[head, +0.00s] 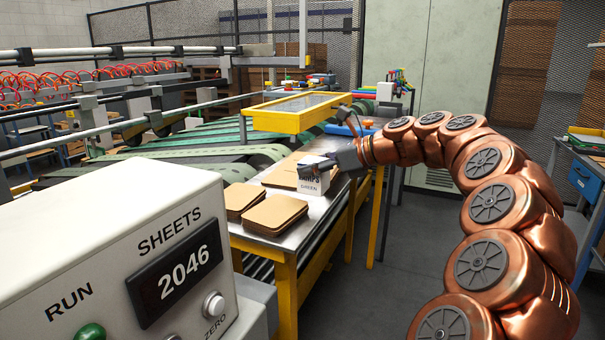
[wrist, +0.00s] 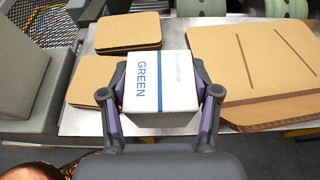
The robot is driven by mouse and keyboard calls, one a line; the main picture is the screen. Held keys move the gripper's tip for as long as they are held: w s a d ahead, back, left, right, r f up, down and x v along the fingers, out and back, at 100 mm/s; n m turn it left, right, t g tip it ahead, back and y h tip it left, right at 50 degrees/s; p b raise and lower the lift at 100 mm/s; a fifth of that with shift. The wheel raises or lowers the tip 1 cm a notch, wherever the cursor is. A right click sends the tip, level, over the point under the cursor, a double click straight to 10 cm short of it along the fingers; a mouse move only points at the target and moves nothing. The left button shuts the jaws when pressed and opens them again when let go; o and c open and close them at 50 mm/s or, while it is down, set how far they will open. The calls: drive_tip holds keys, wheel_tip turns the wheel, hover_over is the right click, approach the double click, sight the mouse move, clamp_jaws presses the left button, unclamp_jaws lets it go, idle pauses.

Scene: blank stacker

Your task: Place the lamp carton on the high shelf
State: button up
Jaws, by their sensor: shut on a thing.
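I cannot make out a high shelf for certain.
Cardboard stacks (head: 274,214) lie on the metal table (head: 262,251) with yellow legs. A yellow-framed tray (head: 292,112) stands behind the carton. A counter box (head: 120,270) reading 2046 fills the near left. A blue workbench (head: 585,178) is at the right. Floor between is clear.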

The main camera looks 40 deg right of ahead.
drive_tip(key=shift+w+d+f, duration=0.1)
drive_tip(key=shift+w+d, duration=0.05)
drive_tip(key=shift+w, duration=0.75)
drive_tip(key=shift+w+d+f, duration=0.1)
drive_tip(key=shift+w, duration=0.85)
drive_tip(key=shift+w+d+f, duration=0.1)
drive_tip(key=shift+w+d, duration=0.05)
drive_tip(key=shift+w, duration=0.75)
drive_tip(key=shift+s+f, duration=0.1)
drive_tip(key=shift+f, duration=1.6)
drive_tip(key=shift+f, duration=0.1)
drive_tip(key=o, duration=1.2)
drive_tip(key=shift+o, duration=0.2)
